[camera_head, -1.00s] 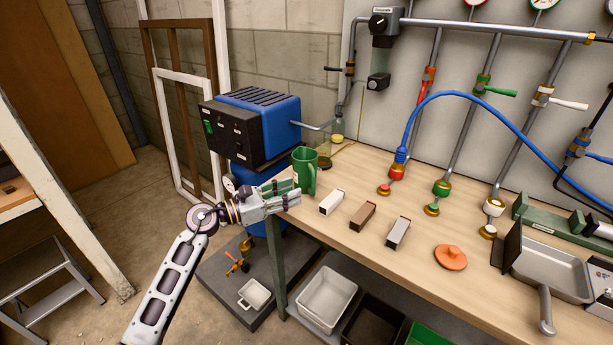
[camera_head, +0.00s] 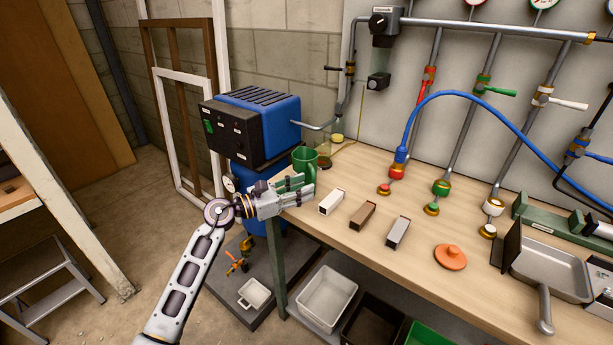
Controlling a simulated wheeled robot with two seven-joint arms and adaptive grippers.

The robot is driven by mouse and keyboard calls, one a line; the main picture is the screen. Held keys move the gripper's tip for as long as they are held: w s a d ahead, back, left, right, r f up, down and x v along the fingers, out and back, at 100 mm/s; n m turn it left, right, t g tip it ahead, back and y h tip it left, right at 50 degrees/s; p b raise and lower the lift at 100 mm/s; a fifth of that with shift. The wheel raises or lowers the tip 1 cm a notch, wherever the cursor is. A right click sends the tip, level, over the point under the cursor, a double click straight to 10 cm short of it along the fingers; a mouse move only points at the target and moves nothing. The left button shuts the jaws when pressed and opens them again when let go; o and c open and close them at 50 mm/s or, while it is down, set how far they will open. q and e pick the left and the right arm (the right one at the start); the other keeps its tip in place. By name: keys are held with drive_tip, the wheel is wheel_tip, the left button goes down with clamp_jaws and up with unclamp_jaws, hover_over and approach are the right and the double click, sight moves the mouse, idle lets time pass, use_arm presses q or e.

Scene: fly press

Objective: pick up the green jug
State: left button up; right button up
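The green jug (camera_head: 304,157) stands upright at the left end of the wooden workbench, with its handle on the right side. My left gripper (camera_head: 306,188) reaches in from the left over the bench edge, in front of the jug. Its fingers cover the jug's lower part, and the green body shows above and between them. I cannot tell whether the fingers touch the jug or how far they are closed. My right gripper is not in view.
A white block (camera_head: 331,202), a brown block (camera_head: 363,215) and a grey block (camera_head: 398,233) lie right of the gripper. An orange lid (camera_head: 451,257) lies farther right. A blue machine (camera_head: 251,123) stands left of the bench. A blue hose (camera_head: 425,105) arches over the bench's back.

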use_arm(q)
drive_tip(key=shift+x, duration=2.15)
drive_tip(key=shift+s+f, duration=0.1)
clamp_jaws()
